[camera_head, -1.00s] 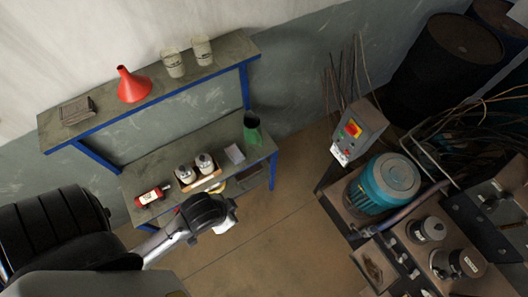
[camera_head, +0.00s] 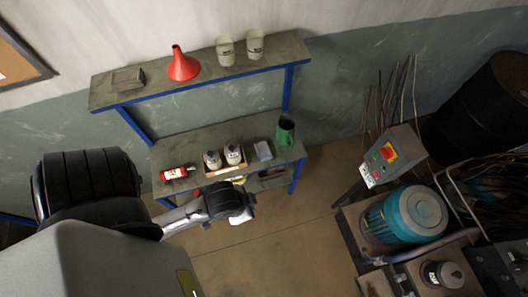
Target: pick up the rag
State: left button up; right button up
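I cannot identify the rag with certainty. A small pale grey flat item (camera_head: 263,150) lies on the lower bench top, right of the two white bottles, and may be a folded cloth. My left arm comes in from the left, and its gripper end (camera_head: 241,214) is in front of the bench, over the floor. A pale patch shows at that end; I cannot tell whether it is a part of the gripper or something held. The fingers are too small to read. My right gripper is not in view.
The lower bench (camera_head: 187,140) holds a red bottle (camera_head: 178,173), two white bottles (camera_head: 223,157) in a tray and a green jug (camera_head: 285,131). The upper shelf (camera_head: 217,71) holds a red funnel (camera_head: 183,65) and two cups. A teal motor (camera_head: 408,214) stands right. Floor between is clear.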

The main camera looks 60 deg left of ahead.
pick_arm(q)
jog(key=o, duration=1.7)
jog(key=shift+c, duration=0.2)
